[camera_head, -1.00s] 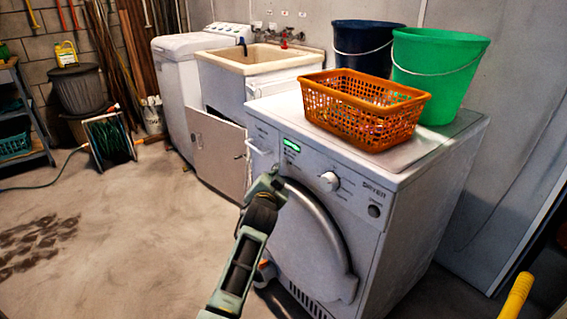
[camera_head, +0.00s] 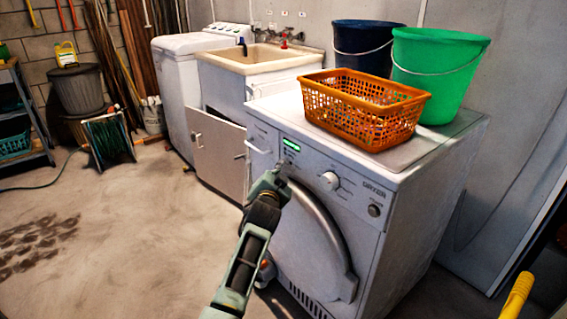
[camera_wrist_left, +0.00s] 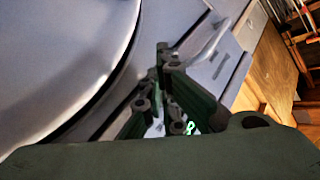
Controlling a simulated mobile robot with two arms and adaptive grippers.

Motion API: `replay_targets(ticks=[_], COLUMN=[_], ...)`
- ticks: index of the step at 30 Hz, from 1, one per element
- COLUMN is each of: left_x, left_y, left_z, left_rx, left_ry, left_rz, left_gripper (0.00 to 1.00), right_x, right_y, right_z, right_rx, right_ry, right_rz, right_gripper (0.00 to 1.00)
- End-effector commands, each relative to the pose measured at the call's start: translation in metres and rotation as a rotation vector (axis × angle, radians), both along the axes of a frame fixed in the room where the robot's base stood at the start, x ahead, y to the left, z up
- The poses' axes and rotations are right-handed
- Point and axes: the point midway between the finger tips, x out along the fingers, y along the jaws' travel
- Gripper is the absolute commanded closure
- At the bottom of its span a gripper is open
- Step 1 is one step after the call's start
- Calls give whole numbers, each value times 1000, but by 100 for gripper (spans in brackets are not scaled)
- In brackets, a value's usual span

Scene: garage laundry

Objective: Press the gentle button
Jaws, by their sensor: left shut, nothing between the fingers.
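The white dryer (camera_head: 330,215) stands at center right with its round door facing me. Its control panel has a green lit display (camera_head: 291,145), a round knob (camera_head: 329,181) and a round button (camera_head: 374,210) at the right end. The button labels are too small to read, so I cannot tell which one is gentle. My left gripper (camera_head: 284,166) is shut and empty, its tip at the panel just below the display. In the left wrist view its fingers (camera_wrist_left: 165,62) are together in front of the panel, partly hiding the green display (camera_wrist_left: 190,128). Contact cannot be told.
An orange basket (camera_head: 350,118), a green bucket (camera_head: 435,85) and a dark blue bucket (camera_head: 362,45) stand on the dryer. A sink (camera_head: 255,62) and a white washer (camera_head: 180,95) are to the left. The floor at left is mostly clear.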

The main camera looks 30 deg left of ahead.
Motion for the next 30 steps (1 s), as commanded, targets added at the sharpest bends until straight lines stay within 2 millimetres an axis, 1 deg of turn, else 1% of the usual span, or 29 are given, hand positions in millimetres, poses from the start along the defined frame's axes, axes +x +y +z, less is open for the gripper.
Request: replay_targets(ticks=[10,20,30], left_x=[1,-13,-14], left_y=[-1,5,6], left_z=[1,3,1], left_rx=[0,1,1], left_ry=[-1,-1,-1], left_rz=[-1,0,0], left_gripper=[100,100,100], right_x=[0,1,1], right_y=[0,0,0], right_z=[1,14,9], right_rx=[0,0,-1], right_ry=[0,-2,6], right_rz=[0,0,0], right_gripper=[100,100,100])
